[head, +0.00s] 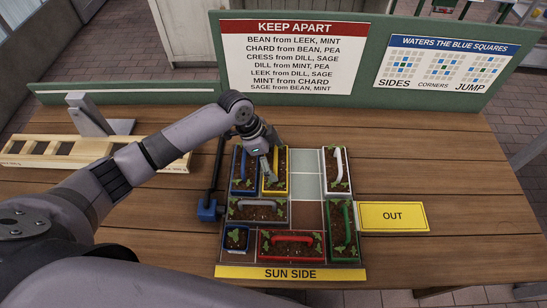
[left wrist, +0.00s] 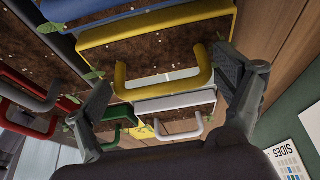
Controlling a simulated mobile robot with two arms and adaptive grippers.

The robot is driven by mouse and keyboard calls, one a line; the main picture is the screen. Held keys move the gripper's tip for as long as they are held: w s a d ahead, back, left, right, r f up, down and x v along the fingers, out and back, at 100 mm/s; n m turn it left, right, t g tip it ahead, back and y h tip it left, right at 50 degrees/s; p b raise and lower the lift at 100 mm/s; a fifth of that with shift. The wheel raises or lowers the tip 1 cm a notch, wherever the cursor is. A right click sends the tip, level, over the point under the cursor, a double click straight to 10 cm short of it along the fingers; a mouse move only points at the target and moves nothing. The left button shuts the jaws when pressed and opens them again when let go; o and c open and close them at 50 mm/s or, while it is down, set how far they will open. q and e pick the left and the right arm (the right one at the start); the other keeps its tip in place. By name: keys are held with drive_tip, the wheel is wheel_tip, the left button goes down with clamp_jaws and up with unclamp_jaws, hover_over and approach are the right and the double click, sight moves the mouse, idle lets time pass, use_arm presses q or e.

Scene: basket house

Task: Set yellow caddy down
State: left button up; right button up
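The yellow caddy (head: 283,165) holds soil and seedlings. It stands in the back row of the tray (head: 309,214), right of a long blue caddy (head: 250,180). My left gripper (head: 268,170) is low over the yellow caddy and hides part of it. In the left wrist view, the yellow caddy (left wrist: 160,30) shows with its upright handle (left wrist: 165,92) between my spread fingers. The fingers of my left gripper (left wrist: 165,84) look apart from the handle. The caddy's underside is hidden, so its contact with the tray cannot be seen. My right gripper is not in view.
White (head: 336,184), grey (head: 270,209), green (head: 349,240), red (head: 270,248) and small blue (head: 236,239) caddies fill other spots. Bare cells lie right of the yellow caddy and in the middle. A yellow OUT mat (head: 394,226) is clear. A green sign board (head: 350,93) stands behind.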

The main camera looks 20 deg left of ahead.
use_arm(q)
drive_tip(key=shift+o, duration=0.8)
drive_tip(key=shift+r, duration=0.3)
drive_tip(key=b+v, duration=0.1)
drive_tip(key=v, duration=1)
drive_tip(key=shift+a+r+b, duration=0.2)
drive_tip(key=shift+r+b, duration=0.1)
drive_tip(key=shift+r, duration=0.05)
